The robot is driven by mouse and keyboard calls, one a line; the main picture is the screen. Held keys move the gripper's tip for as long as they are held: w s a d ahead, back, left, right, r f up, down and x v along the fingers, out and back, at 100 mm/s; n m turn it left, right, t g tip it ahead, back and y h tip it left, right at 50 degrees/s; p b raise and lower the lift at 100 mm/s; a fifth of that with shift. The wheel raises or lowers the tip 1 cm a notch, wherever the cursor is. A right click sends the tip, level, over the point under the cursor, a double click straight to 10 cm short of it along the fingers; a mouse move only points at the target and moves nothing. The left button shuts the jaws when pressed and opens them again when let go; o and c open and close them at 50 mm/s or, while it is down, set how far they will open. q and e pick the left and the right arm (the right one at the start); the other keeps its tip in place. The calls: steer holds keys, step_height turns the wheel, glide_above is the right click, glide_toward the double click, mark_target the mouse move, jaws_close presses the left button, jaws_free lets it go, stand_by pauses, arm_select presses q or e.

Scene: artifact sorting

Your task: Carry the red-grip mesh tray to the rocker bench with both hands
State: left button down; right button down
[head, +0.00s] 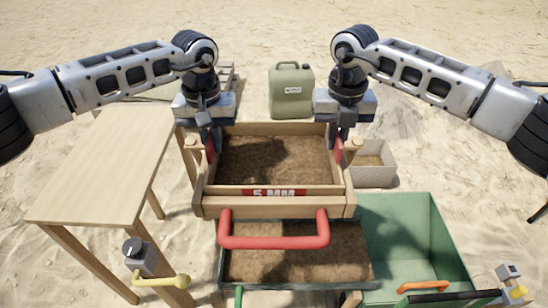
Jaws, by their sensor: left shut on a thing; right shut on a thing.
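The red-grip mesh tray (281,207) is a wooden-framed tray with a red "5 MM" label on its front and brown soil inside. It is in the middle of the head view and looks roughly level. My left gripper (211,143) is shut on the red grip at its left side. My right gripper (339,143) is shut on the red grip at its right side. The fingertips are partly hidden against the grips. A red bar handle (273,242) shows at the front. Wooden posts stand beside the tray; I cannot tell whether they belong to the rocker bench.
A second soil-filled tray (372,278) with a dark rim is lower, in front. A green bin (415,225) stands at the right, a light wooden table (100,165) at the left. Behind are a green jerrycan (292,92) and a small box (372,177). Sand surrounds everything.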

arm_select(q)
steer(key=shift+r, duration=0.15)
arm_select(e)
steer(key=shift+r, duration=0.15)
